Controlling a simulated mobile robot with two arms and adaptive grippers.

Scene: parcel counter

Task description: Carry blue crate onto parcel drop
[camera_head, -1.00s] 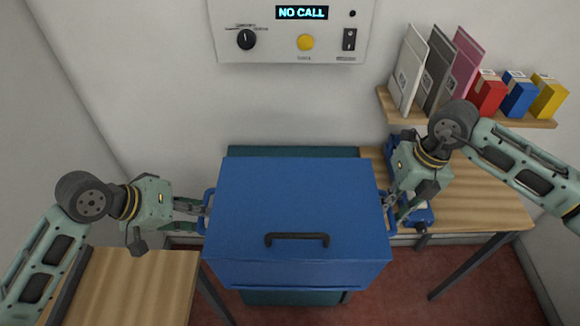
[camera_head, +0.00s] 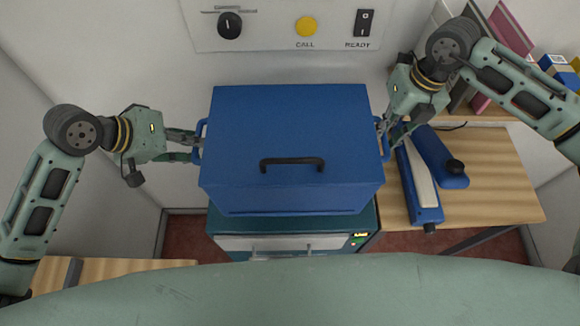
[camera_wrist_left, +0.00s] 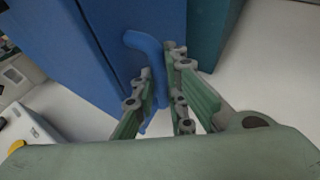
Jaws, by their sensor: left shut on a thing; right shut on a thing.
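The blue crate (camera_head: 290,130) has a closed lid with a black handle on it and a blue side handle at each end. My left gripper (camera_head: 194,147) is shut on the left side handle; the left wrist view shows its fingers around that blue handle (camera_wrist_left: 146,48). My right gripper (camera_head: 386,139) is shut on the right side handle. The crate is level between both arms. A teal unit with a pale front (camera_head: 285,242), probably the parcel drop, stands below it. Most of its top is hidden, so I cannot tell whether the crate touches it.
A wall panel (camera_head: 275,25) with a dial, yellow button and switch is behind. A wooden table (camera_head: 485,180) at right holds blue devices (camera_head: 420,190). Folders and boxes stand on a shelf at upper right. Another wooden surface (camera_head: 110,268) is at lower left. My own green body crosses the bottom.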

